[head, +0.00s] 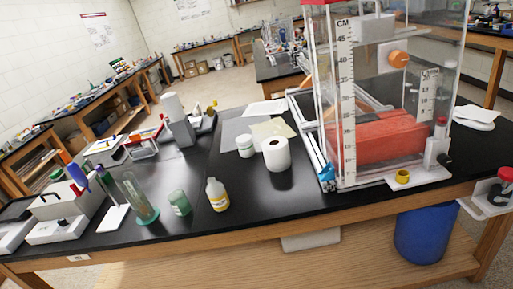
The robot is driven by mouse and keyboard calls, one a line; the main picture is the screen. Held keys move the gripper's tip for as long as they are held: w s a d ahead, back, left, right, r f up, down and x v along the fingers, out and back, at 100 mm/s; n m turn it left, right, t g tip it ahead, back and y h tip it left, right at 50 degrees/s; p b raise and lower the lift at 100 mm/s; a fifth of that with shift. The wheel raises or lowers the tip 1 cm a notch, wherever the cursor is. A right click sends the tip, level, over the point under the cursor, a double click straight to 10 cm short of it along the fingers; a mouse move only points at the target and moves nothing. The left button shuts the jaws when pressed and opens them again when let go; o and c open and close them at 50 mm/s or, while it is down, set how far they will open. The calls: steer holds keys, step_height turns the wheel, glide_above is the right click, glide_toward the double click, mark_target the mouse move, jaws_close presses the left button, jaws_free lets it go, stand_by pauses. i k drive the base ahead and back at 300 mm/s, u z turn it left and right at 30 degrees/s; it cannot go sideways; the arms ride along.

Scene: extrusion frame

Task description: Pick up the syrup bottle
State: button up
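A small bottle (217,195) with a pale upper part and a yellow lower part stands upright near the front edge of the black bench (330,212). It is the thing here that looks most like the syrup bottle, but its label is too small to read. Nothing touches it, and its front is in plain view. My gripper does not show in the head view, so I cannot see where it is relative to the bottle.
A green jar (179,203) and a glass cylinder (139,199) stand left of the bottle. A white paper roll (276,155) and a white jar (245,146) stand behind it to the right. A tall clear tank (383,100) fills the right. Bare bench surrounds the bottle's right side.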

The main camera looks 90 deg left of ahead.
mark_target(216, 190)
steer(key=u, duration=2.45)
